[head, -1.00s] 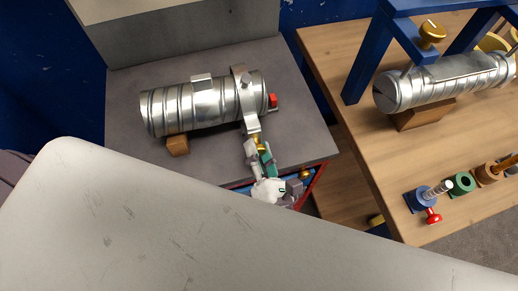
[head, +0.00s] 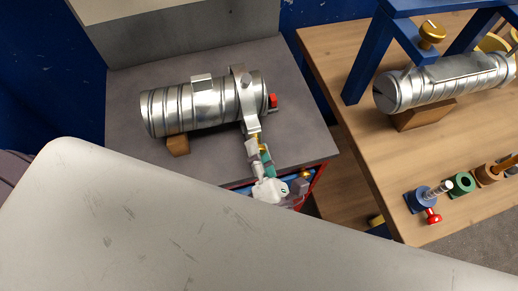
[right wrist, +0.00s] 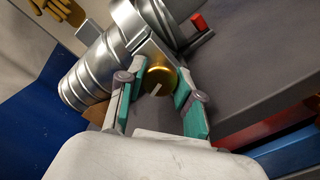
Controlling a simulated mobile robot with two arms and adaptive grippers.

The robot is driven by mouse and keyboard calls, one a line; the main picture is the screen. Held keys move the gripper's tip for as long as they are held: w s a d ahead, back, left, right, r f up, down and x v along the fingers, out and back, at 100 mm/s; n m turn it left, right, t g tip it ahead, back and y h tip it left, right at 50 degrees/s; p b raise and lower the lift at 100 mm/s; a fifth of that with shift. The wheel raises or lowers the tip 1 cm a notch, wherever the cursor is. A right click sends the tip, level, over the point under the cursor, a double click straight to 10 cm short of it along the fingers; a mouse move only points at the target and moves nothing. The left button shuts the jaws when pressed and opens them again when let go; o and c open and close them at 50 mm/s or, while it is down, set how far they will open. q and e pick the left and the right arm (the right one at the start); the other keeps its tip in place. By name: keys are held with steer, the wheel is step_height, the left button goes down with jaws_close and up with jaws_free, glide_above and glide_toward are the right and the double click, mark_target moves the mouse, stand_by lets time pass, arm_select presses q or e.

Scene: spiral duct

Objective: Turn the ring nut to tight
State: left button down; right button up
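The ring nut (right wrist: 161,79) is a gold round knob with a pale mark on its face. It sits at the lower end of the silver clamp band (head: 247,107) around a spiral metal duct (head: 190,104). The duct also shows in the right wrist view (right wrist: 92,72). My right gripper (right wrist: 155,86) has its green-padded fingers spread, one on each side of the nut. A gap shows on the left; contact on the right I cannot tell. In the head view my right gripper (head: 260,156) is just below the clamp and partly covers the nut. My left gripper is not in view.
The duct rests on a brown block (head: 177,145) on a grey bench (head: 300,130). A red-tipped part (head: 272,100) sticks out at the duct's right end. A wooden table (head: 370,150) on the right holds a second duct (head: 445,85), a blue frame and several small fittings.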

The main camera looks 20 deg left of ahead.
steer(key=o, duration=0.4)
steer(key=v, duration=1.2)
steer(key=shift+f, duration=0.1)
steer(key=s+d+f+n+g+h, duration=0.1)
steer(key=s+f+n+g, duration=0.2)
steer(key=f+n, duration=0.6)
steer(key=s+d+f+n+g+h, duration=0.1)
steer(key=s+f+n+g, duration=0.35)
steer(key=f, duration=0.95)
steer(key=s+d+f+n+g+h, duration=0.1)
steer(key=f+n+g, duration=0.1)
steer(key=f+n, duration=0.8)
steer(key=s+d+f+n+g+h, duration=0.2)
steer(key=s+d+f+n+h, duration=0.1)
steer(key=d+f+n, duration=0.6)
steer(key=s+d+f+n+g+h, duration=0.2)
steer(key=s+d+f+n+h, duration=0.1)
steer(key=d+f+n, duration=0.7)
steer(key=d+h, duration=0.1)
steer(key=d, duration=0.3)
steer(key=shift+s+n, duration=0.25)
steer(key=shift+n, duration=0.1)
